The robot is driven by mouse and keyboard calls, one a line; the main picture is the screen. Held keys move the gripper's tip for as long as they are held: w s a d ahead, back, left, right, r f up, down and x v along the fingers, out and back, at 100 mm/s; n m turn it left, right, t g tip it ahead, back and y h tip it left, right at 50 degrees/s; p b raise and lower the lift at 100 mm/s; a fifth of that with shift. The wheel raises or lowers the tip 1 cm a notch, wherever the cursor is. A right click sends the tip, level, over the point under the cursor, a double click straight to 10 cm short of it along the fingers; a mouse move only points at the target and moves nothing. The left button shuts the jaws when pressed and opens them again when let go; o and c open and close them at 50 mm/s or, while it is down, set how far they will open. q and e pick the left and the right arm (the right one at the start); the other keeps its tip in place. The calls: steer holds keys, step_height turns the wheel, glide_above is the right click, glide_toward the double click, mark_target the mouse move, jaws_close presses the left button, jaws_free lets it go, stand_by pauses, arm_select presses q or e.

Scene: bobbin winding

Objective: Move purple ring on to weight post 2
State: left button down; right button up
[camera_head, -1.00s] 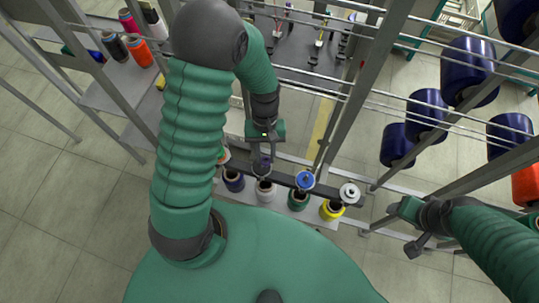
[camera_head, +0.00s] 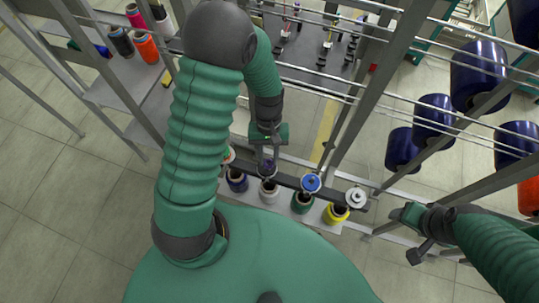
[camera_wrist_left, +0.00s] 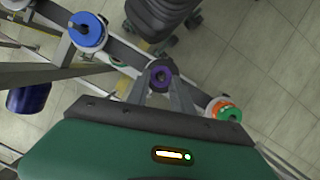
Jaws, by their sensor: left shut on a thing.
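The purple ring (camera_head: 267,166) is small and dark. My left gripper (camera_head: 268,157) is shut on it, over the dark bar (camera_head: 288,180). In the left wrist view the purple ring (camera_wrist_left: 160,76) lies between the two fingertips, with a dark hole at its centre. I cannot tell if it rests on a post or hangs just above the bar. A blue ring (camera_head: 311,183) sits to its right on the bar, and an orange, green and white stack (camera_head: 229,155) to its left. My right gripper (camera_head: 418,245) is at the lower right, away from the bar; its jaws are unclear.
A white-grey disc (camera_head: 355,197) stands at the bar's right end. Blue, white, green and yellow spools (camera_head: 336,212) stand along the near side of the bar. Metal frame posts and rails rise behind it. Large blue spools (camera_head: 434,118) hang at the right.

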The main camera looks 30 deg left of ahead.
arm_select(q)
steer(key=shift+a+f, duration=0.15)
steer(key=shift+f, duration=0.45)
steer(key=shift+f+b, duration=0.25)
steer(key=shift+b, duration=0.15)
steer(key=shift+d, duration=0.2)
steer(key=c, duration=1.3)
jaws_free()
steer(key=shift+c, duration=0.2)
steer(key=shift+o, duration=1.2)
steer(key=shift+d, duration=0.1)
steer(key=shift+o, duration=0.3)
steer(key=shift+d+r, duration=0.1)
steer(key=shift+d, duration=0.05)
